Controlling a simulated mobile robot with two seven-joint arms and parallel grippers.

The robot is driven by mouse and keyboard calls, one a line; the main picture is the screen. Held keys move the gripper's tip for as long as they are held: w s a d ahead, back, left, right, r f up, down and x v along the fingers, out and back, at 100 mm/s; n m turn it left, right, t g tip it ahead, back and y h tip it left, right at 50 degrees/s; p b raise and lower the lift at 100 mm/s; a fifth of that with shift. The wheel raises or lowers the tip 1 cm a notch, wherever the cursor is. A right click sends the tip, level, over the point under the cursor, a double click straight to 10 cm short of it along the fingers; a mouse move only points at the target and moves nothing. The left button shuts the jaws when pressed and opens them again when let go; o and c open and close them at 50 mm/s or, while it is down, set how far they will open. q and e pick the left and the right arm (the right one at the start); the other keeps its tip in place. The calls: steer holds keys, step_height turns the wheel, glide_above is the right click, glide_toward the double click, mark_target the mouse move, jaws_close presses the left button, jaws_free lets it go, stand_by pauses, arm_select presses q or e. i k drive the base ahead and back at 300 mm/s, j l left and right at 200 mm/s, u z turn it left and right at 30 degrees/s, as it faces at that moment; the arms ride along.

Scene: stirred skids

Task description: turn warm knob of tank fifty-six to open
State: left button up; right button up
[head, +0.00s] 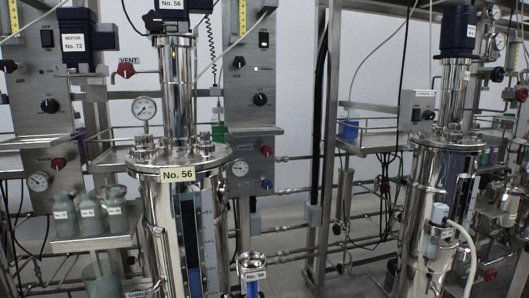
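Another red knob (58,164) sits by lettering that seems to read "WARM" on the left panel (52,120). I cannot tell from this view which panel serves tank fifty-six, nor how the knobs are turned. Neither of my grippers is in view.
A second steel tank (430,210) stands at the right, with a pale hose (468,250). Grey bottles (90,210) stand on a shelf at left. Steel uprights and horizontal pipes (300,228) fill the gap between the tanks.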

mark_target(266, 150)
steer(key=l+u, duration=0.5)
steer(key=l, duration=0.8)
steer(key=k, duration=0.05)
